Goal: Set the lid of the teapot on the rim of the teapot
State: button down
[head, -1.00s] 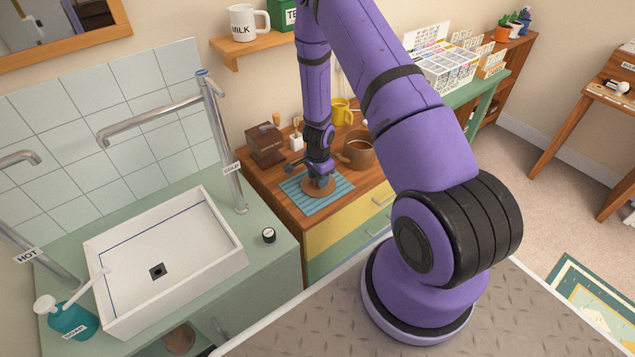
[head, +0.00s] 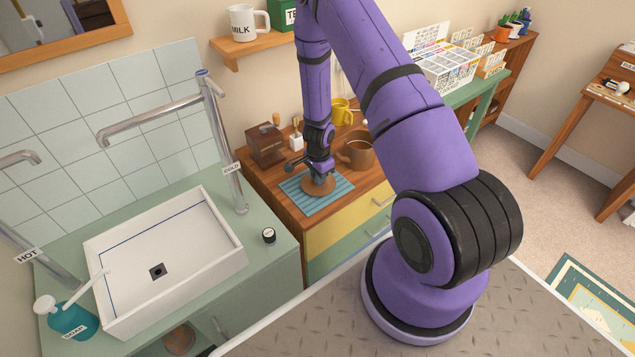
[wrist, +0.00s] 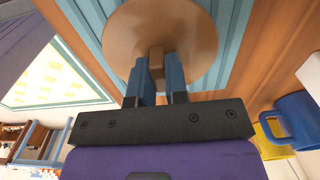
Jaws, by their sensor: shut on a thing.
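The round brown lid (head: 313,189) is over the blue striped mat (head: 333,198) on the wooden cabinet top. My gripper (head: 319,177) points down and is shut on the lid's knob. In the wrist view, the blue fingertips (wrist: 157,80) pinch the knob (wrist: 156,60), with the lid (wrist: 190,35) level around it. I cannot tell whether the lid touches the mat or hangs just above it. The brown teapot (head: 360,152) stands behind and right of the lid, its top open, partly hidden by my arm.
A yellow mug (head: 341,111) stands behind the teapot. A wooden box-like grinder (head: 266,144) and a small white holder (head: 296,141) stand at the back left of the cabinet top. In the wrist view, a blue mug (wrist: 294,117) shows at the right. The sink (head: 170,255) is left.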

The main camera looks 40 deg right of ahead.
jog(key=shift+r, duration=0.7)
jog(key=shift+r, duration=1.6)
